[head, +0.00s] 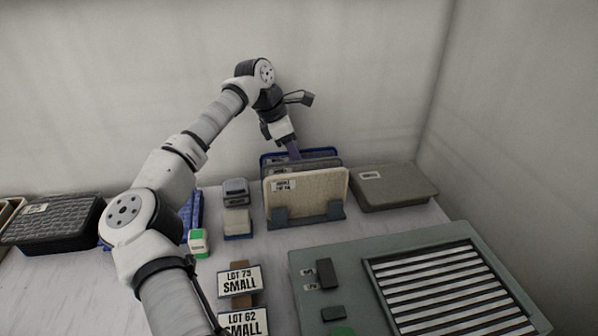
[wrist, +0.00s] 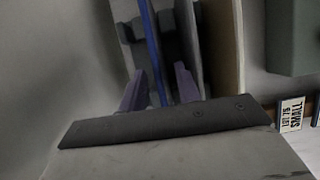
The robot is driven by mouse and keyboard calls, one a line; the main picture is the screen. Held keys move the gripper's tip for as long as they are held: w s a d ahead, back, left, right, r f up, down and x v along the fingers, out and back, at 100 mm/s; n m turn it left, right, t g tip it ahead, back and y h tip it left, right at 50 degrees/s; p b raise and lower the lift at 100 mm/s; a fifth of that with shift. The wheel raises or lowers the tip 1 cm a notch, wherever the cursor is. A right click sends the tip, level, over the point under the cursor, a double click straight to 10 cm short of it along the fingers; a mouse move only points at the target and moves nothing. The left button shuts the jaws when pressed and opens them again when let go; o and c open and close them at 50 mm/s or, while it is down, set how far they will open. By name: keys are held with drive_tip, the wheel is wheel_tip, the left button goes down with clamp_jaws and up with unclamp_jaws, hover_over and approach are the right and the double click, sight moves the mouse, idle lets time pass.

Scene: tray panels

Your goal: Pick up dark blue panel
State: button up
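The dark blue panel (head: 267,158) stands upright at the back of a dark rack (head: 335,210), mostly hidden by the panels before it. In the wrist view its blue edge (wrist: 153,50) runs between the two purple fingers. My gripper (head: 293,150) points down at the top of the panels from behind. In the wrist view the gripper (wrist: 159,85) is open, with a finger on each side of the blue edge and gaps showing. I cannot tell how deep the fingertips reach.
A grey panel (wrist: 187,45) and a beige panel (head: 310,190) stand in front of the blue one. A grey lidded tray (head: 395,186) lies to the right. Small blocks (head: 237,222) lie left of the rack. A green slatted fixture (head: 345,265) fills the front right.

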drive_tip(key=p+x, duration=0.1)
drive_tip(key=x, duration=0.3)
drive_tip(key=shift+w+f, duration=0.1)
drive_tip(key=shift+f, duration=0.15)
clamp_jaws()
drive_tip(key=shift+r, duration=0.1)
